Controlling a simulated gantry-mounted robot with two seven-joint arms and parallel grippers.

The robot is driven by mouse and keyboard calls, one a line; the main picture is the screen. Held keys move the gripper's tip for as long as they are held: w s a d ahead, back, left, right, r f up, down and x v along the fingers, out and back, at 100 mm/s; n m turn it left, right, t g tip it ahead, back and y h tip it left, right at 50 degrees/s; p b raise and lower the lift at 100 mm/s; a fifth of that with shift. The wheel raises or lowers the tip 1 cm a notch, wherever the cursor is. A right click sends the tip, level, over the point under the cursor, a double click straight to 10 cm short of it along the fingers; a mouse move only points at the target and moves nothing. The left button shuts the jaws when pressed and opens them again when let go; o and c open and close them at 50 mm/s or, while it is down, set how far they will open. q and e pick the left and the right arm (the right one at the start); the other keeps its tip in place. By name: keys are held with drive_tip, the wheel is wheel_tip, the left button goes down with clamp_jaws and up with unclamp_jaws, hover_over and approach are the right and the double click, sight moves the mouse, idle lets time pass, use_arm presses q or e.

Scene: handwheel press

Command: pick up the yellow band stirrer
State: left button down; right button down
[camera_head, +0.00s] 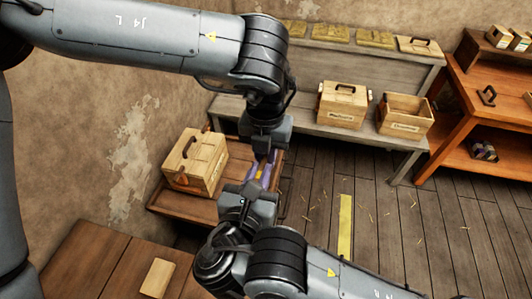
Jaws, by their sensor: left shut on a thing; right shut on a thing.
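My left gripper (266,150) reaches down from above over a small wooden table (185,207). My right gripper (256,184) comes up from below, close to it. Both are shut on a thin purple piece with a yellow-orange band, the yellow band stirrer (262,171), held between them. Most of the stirrer is hidden by the grippers, so I cannot tell whether it touches the table.
A wooden box with a handle (193,162) stands on the small table, left of the grippers. A grey bench (300,122) behind carries a lidded box (342,105) and an open box (404,116). A pale block (157,278) lies on the front-left table.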

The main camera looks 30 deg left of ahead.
drive_tip(key=shift+r, duration=0.65)
drive_tip(key=v, duration=1.2)
drive_tip(key=shift+f, duration=0.1)
